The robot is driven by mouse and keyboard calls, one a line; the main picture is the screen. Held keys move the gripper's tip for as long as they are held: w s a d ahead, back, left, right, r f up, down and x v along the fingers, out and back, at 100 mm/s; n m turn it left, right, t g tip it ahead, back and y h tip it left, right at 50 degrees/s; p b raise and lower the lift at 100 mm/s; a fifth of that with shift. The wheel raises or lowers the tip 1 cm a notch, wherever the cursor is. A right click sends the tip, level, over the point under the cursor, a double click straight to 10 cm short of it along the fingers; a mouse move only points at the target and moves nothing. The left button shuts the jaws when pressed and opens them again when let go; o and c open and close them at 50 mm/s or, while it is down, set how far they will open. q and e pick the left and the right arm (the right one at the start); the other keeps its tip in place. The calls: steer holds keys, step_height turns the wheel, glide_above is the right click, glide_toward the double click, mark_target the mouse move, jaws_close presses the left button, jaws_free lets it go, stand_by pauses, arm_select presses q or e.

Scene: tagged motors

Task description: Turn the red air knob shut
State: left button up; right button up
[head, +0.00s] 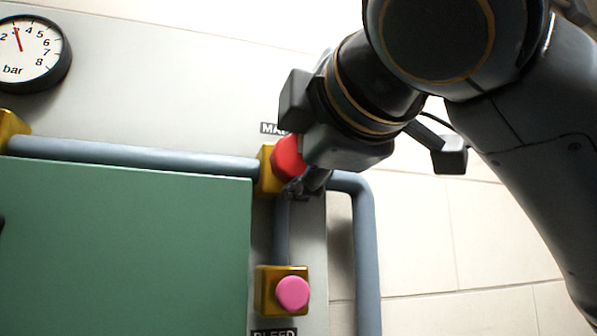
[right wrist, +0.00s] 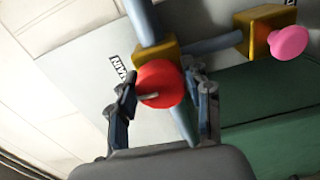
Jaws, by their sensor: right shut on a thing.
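The red knob (head: 289,156) sits on a yellow valve block (head: 267,170) in the grey pipe, beside a partly hidden label. My right gripper (right wrist: 166,92) is shut on the red knob, a finger on each side. In the head view my right gripper (head: 298,180) comes in from the upper right and covers part of the knob. My left gripper is not in view.
A pink knob (head: 292,293) on its own yellow block is below, above a label reading BLEED. A round gauge (head: 24,53) marked bar is at upper left, its red needle near 3. A green panel (head: 125,245) fills the lower left. Grey pipes (head: 135,157) run along the wall.

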steer(key=shift+n, duration=0.3)
stand_by(0.4)
steer(key=o, duration=1.1)
steer(key=shift+o, duration=0.2)
steer(key=v, duration=1.2)
